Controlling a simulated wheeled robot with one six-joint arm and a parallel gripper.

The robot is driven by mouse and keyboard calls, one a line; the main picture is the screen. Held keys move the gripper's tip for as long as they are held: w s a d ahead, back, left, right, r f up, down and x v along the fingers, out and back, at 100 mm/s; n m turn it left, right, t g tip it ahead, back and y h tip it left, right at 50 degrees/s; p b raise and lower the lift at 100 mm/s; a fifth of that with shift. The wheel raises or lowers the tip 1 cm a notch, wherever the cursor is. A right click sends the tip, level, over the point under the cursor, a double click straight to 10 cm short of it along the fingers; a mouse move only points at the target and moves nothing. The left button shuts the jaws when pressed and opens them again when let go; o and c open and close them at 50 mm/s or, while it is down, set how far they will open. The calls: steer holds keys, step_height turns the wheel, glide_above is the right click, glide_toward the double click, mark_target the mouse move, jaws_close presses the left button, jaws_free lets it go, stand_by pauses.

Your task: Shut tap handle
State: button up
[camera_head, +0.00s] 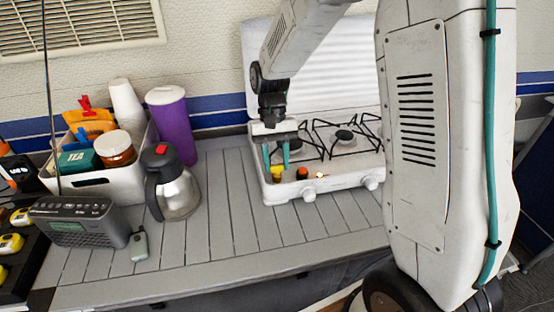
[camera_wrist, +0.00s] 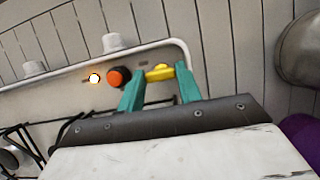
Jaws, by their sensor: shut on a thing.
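The yellow tap handle (camera_head: 277,171) is at the front left corner of the white camping stove (camera_head: 330,182). In the wrist view the yellow handle (camera_wrist: 160,72) shows crosswise between the two teal fingertips. My gripper (camera_head: 276,164) reaches down over the stove's left end with one finger on each side of the handle. It is shut on the handle, as the wrist view of my gripper (camera_wrist: 161,76) also shows. The handle's lower part is hidden.
An orange knob (camera_head: 302,173) and a small glowing light (camera_head: 320,175) sit just right of the handle. Burner grates (camera_head: 345,135) stand behind. A steel jug (camera_head: 172,187), purple container (camera_head: 172,122), white bin (camera_head: 112,180) and radio (camera_head: 80,222) are left. The counter between is clear.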

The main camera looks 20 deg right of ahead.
steer(key=o, duration=1)
steer(key=shift+r, duration=0.1)
steer(key=v, duration=0.7)
steer(key=shift+w+r, duration=0.15)
steer(key=shift+r, duration=0.15)
